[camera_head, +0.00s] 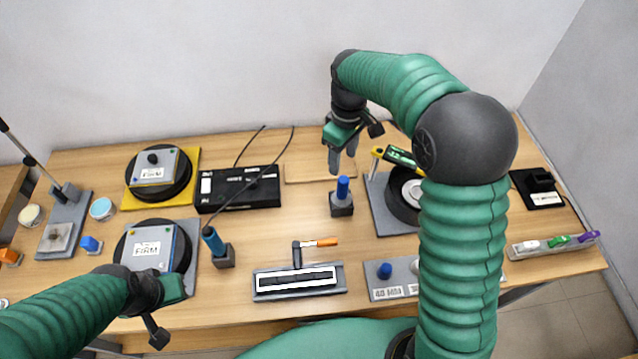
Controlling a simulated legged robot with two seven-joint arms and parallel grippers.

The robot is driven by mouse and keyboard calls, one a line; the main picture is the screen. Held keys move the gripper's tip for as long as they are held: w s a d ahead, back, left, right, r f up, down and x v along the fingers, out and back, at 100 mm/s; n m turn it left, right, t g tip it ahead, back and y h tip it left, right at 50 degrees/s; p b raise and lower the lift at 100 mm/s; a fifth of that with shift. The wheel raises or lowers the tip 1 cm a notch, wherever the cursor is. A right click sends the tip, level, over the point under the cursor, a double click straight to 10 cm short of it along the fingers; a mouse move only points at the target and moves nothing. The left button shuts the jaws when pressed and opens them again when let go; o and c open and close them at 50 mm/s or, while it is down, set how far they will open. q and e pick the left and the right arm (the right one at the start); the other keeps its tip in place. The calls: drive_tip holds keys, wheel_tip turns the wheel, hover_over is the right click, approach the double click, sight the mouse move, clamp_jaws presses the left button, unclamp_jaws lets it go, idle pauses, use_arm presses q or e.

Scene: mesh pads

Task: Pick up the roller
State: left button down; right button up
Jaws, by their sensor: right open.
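A small tool with an orange handle (320,242) and a dark frame, which looks like the roller, lies at the back edge of a grey tray (258,296) with a white strip in it, at the front middle of the table. My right gripper (343,160) is open and empty, pointing down above a blue-handled tool (342,190) upright in a dark block, behind and right of the roller. My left gripper (165,318) is at the front left, well away from the roller; its fingers show too poorly to tell their opening.
Two round dark pads with "FIRM" plates (152,172) stand at the left. My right arm hides part of the round device (398,195) at right. Bare wood lies around the roller.

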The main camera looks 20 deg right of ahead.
hover_over(341, 192)
drive_tip(key=d, duration=0.1)
drive_tip(key=f, duration=0.4)
drive_tip(key=shift+w+f, duration=0.2)
drive_tip(key=shift+f, duration=0.05)
drive_tip(key=f, duration=0.4)
drive_tip(key=w+f, duration=0.1)
drive_tip(key=f, duration=0.1)
drive_tip(key=shift+a+f+p, duration=0.1)
drive_tip(key=shift+a+p, duration=0.3)
drive_tip(key=f, duration=0.3)
drive_tip(key=f+p, duration=0.1)
drive_tip(key=shift+s+d+f, duration=0.1)
drive_tip(key=shift+d+f, duration=0.2)
drive_tip(key=shift+d, duration=0.05)
drive_tip(key=shift+d+f, duration=0.2)
drive_tip(key=shift+d, duration=0.05)
drive_tip(key=c, duration=0.4)
drive_tip(key=shift+a+r, duration=0.15)
drive_tip(key=shift+a, duration=0.15)
drive_tip(key=c, duration=0.7)
use_arm(q)
drive_tip(key=shift+v, duration=1.05)
use_arm(e)
clamp_jaws()
use_arm(q)
drive_tip(key=shift+w+d, duration=0.1)
drive_tip(key=shift+d, duration=0.1)
use_arm(e)
drive_tip(key=shift+d, duration=0.1)
